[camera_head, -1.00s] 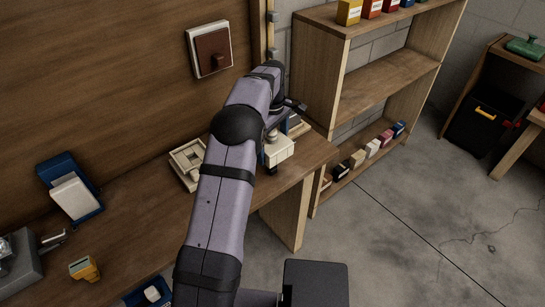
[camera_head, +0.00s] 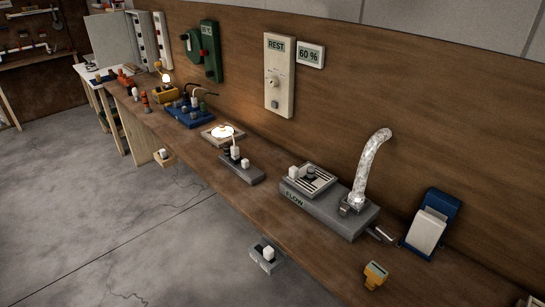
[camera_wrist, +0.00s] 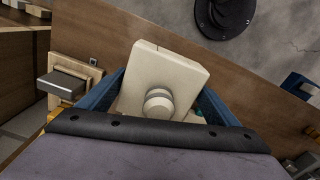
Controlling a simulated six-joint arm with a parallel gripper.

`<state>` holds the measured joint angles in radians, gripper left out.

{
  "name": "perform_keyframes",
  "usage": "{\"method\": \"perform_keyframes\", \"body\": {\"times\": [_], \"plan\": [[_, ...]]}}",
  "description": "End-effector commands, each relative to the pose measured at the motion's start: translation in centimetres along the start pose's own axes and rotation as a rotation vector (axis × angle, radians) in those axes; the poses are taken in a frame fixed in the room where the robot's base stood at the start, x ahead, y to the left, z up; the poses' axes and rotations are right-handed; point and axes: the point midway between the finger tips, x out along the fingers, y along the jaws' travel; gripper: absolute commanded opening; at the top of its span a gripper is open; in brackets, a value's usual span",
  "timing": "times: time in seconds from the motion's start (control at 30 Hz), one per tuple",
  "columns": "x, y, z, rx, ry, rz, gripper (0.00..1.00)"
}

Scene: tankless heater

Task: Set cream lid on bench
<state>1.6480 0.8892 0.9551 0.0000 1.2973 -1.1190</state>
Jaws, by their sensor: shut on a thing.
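The cream lid (camera_wrist: 172,68) is a square plate with a round grey-banded knob, seen in the wrist view. My gripper (camera_wrist: 163,102) has a blue finger on either side of it and is shut on it. The lid looks tilted in the wrist picture, with the wooden bench (camera_wrist: 112,28) behind it. I cannot tell whether the lid touches the wood. The bench (camera_head: 222,185) runs along the wall in the head view. My gripper and the lid are outside the head view.
A cream frame with a grey block (camera_wrist: 72,88) sits left of the lid in the wrist view. In the head view, the bench carries a grey FLOW unit (camera_head: 325,205), a blue stand with a white panel (camera_head: 428,230) and a small yellow item (camera_head: 375,275).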

Motion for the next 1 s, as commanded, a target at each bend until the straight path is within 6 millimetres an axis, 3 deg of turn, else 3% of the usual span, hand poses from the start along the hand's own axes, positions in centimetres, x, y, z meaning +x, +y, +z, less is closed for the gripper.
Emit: {"method": "perform_keyframes", "body": {"times": [0.57, 0.67, 1.0], "plan": [[-0.5, -0.4, -0.8, -0.017, 0.001, 0.001, 0.53], [-1.2, -1.1, -2.3, -0.046, 0.001, 0.001, 0.53], [-5.8, -5.5, -9.7, -0.201, 0.001, 0.002, 0.53]]}}
